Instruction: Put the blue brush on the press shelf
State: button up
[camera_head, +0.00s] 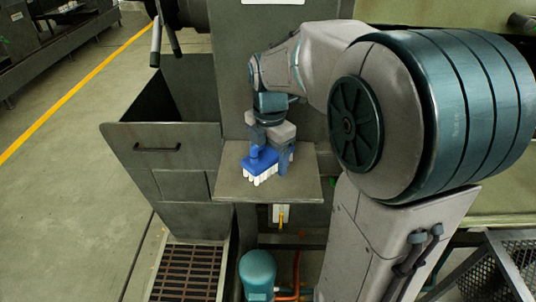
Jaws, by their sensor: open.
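The blue brush (260,161) has a blue body and pale bristles pointing down. It is over the press shelf (229,184), a flat grey plate fixed to the front of the press. The brush appears to rest bristles-down on the shelf. My gripper (273,158) is right at the brush, pointing down, with its jaws open. One finger shows on the right side of the brush. The other finger is hard to make out against the blue body. My arm reaches in from the right and hides part of the press behind it.
An open grey bin (160,150) with a handle stands left of the shelf. A floor grate (187,272) and a teal motor (257,270) are below. A mesh crate (490,275) is at the lower right. Open floor lies to the left, crossed by a yellow line.

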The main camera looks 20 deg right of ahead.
notch_tip(320, 180, up, 12)
jog(key=shift+w+d+r+p, duration=0.1)
jog(key=shift+r+p, duration=0.1)
jog(key=shift+p, duration=0.45)
